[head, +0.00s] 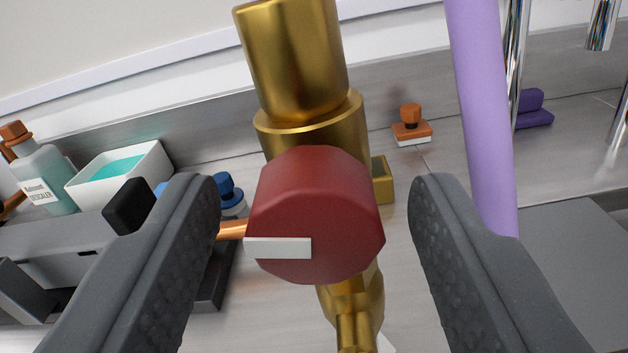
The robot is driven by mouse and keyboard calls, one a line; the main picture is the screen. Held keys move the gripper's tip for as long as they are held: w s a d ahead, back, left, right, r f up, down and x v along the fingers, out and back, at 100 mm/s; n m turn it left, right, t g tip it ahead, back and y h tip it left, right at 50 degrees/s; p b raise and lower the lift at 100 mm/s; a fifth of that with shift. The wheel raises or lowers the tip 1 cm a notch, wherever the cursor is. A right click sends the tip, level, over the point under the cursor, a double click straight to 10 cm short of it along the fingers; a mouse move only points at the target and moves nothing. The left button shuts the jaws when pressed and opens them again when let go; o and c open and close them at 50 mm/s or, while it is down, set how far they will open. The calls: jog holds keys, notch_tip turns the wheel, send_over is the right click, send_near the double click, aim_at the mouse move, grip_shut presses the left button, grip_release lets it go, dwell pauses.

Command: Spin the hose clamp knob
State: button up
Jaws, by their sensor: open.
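The knob (318,205) is dark red and many-sided, with a white pointer bar (278,248) on its face that points to the left. It sits in front of a brass fitting (297,65) with a wide collar and a narrower brass part below. My gripper (328,205) is open, with one dark grey finger on each side of the knob. Gaps show between the knob and both fingers, the left one narrower. The part of the fitting behind the knob is hidden.
A purple hose (480,110) runs down just behind the right finger. A descaler bottle (45,175), a white tray with teal contents (120,175) and a blue-knobbed piece (228,190) are at the left. An orange-knobbed piece (411,125) stands behind on the metal surface.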

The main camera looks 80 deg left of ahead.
jog(key=c, duration=1)
jog(key=shift+o, duration=0.2)
jog(key=shift+n, duration=0.3)
